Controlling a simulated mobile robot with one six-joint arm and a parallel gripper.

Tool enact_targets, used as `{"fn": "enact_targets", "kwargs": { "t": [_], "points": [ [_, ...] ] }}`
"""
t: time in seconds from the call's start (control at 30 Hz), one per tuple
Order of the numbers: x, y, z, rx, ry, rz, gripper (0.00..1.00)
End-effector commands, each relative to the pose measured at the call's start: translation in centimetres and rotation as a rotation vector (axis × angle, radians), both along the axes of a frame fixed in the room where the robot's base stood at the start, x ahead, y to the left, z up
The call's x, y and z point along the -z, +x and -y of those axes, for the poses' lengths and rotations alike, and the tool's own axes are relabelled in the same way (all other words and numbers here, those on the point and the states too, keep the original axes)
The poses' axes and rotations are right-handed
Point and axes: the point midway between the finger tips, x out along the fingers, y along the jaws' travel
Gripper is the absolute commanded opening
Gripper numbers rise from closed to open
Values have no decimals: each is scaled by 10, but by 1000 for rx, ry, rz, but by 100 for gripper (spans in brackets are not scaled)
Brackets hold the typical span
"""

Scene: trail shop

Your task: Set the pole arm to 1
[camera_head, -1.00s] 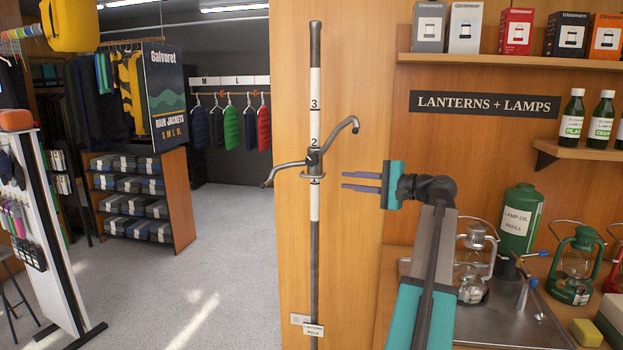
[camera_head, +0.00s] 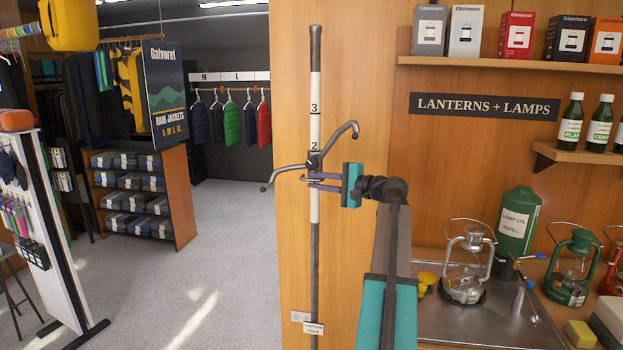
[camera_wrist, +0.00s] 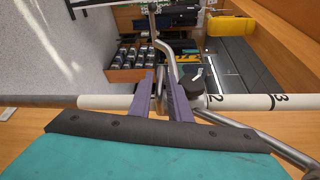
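The pole (camera_head: 315,95) stands upright, with a white scale band marked 3 and 2; no 1 can be read now. The bent grey pole arm (camera_head: 340,137) sits on it with its collar (camera_head: 314,161) just below the 2. A metal ring hangs under the collar. My gripper (camera_head: 312,181) reaches in from the right at the ring, just under the collar. In the wrist view, its purple fingers (camera_wrist: 161,75) are apart and straddle the ring, with the collar (camera_wrist: 196,88) beside the right finger. Contact cannot be told.
A steel counter (camera_head: 450,320) with a lantern (camera_head: 467,265) and a green oil can (camera_head: 517,222) is to the right of my arm. Shelves with boxes and bottles (camera_head: 570,130) are on the wall above. Floor (camera_head: 220,250) left of the pole is open.

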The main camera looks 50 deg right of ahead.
Motion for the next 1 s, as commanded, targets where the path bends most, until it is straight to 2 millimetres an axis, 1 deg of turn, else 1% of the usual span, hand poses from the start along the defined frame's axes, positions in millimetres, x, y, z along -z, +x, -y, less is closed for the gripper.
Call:
{"fn": "enact_targets", "kwargs": {
  "t": [0.03,0.2,0.53,0.57,0.63,0.67,0.9,1.0],
  "points": [
    [-1,6,-1,-2,0,-1,17],
    [1,15,-2,0,0,0,17],
    [2,18,-3,0,0,0,17],
    [2,18,-3,0,0,0,14],
    [2,17,-3,0,0,0,2],
    [2,17,-3,-1,0,0,0],
    [2,17,-4,-1,0,-1,0],
    [6,17,-4,-1,0,-1,0]
  ]
}}
